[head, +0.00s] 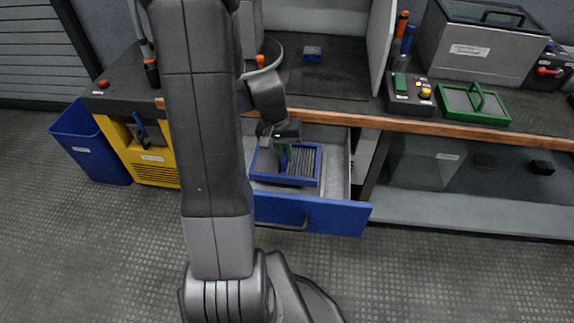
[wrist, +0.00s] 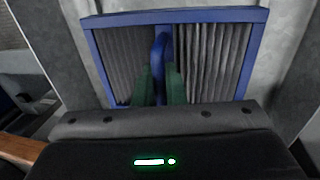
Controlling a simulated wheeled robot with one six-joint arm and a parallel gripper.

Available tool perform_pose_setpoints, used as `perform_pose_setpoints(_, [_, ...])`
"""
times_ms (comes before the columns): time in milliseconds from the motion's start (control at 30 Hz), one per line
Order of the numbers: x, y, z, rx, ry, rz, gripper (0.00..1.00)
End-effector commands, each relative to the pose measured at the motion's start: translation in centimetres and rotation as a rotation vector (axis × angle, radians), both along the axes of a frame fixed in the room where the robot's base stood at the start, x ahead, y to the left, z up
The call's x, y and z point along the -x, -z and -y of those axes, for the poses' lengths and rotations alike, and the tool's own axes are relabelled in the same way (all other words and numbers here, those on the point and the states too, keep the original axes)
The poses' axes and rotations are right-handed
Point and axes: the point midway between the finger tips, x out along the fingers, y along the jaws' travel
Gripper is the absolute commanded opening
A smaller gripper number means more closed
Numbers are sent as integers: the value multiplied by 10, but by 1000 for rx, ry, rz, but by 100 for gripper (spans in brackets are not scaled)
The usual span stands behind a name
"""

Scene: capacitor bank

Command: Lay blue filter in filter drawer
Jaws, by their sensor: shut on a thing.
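The blue filter (head: 307,165) is a flat blue frame with grey pleats. It is inside the open filter drawer (head: 312,212), which has a blue front and grey inner walls. In the wrist view the filter (wrist: 208,62) lies in front of my gripper, with a blue handle (wrist: 160,50) at its middle. My gripper (head: 285,158) reaches down into the drawer from above. In the wrist view its green fingers (wrist: 160,85) are shut on the handle. Whether the filter rests on the drawer floor or hangs just above it, I cannot tell. My arm hides the drawer's left part.
The workbench with a wooden edge (head: 440,128) runs above the drawer. A green-framed filter (head: 474,104), a control box (head: 409,94) and a grey case (head: 478,45) stand on it. A blue bin (head: 90,143) and a yellow unit (head: 152,160) are at left. The front floor is clear.

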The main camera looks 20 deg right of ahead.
Motion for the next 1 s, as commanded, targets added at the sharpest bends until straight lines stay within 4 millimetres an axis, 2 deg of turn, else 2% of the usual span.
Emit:
perform_pose_setpoints(300, [0,38,0,0,-1,-2,0])
perform_pose_setpoints(700, [0,44,0,1,0,2,0])
perform_pose_setpoints(733, [0,42,0,1,0,1,16])
perform_pose_setpoints(800, [0,42,0,1,0,1,30])
perform_pose_setpoints(1000, [0,42,0,1,0,1,32])
